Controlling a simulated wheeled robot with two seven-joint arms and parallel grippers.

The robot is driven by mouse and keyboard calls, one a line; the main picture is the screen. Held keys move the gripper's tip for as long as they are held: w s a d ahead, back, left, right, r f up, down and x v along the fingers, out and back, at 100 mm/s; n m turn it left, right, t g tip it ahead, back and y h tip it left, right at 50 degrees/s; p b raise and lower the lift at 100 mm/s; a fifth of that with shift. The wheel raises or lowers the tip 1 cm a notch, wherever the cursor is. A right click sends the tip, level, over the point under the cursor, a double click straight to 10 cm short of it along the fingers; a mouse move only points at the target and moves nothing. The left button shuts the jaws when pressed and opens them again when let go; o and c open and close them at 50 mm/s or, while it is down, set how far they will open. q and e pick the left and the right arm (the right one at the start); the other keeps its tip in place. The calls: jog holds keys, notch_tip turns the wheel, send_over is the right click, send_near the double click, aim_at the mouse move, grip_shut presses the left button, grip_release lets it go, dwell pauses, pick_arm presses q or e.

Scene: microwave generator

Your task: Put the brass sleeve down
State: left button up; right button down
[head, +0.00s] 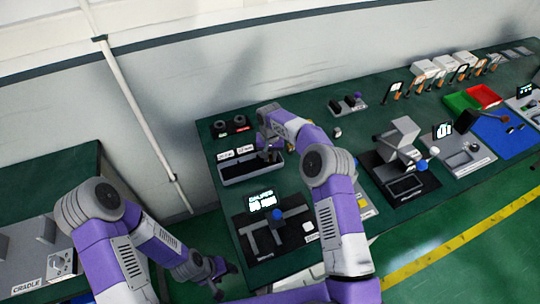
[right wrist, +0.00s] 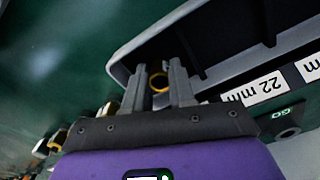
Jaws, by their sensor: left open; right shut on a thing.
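In the head view my right gripper (head: 269,153) is over the right part of a dark, light-rimmed tray (head: 252,178); the sleeve is too small to make out there. In the right wrist view the tray's rim (right wrist: 122,58) and inner dividers lie just beyond the fingers. I cannot tell whether the sleeve touches the tray. My left gripper (head: 225,284) is open and low, off the table's front left edge.
Labels, one reading 22 mm (right wrist: 257,88), mark the tray. Dark round pieces (head: 229,124) stand behind it. A black fixture with a display (head: 262,202) stands in front. A machine (head: 403,150) is to the right. Bare green tabletop (head: 295,107) lies behind the arm.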

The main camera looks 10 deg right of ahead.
aim_at(270, 156)
jog(key=c, duration=1.2)
grip_release()
jog(key=shift+f, duration=0.1)
notch_tip(270, 156, up, 12)
jog(key=shift+r+p, duration=0.2)
jog(key=shift+p, duration=0.5)
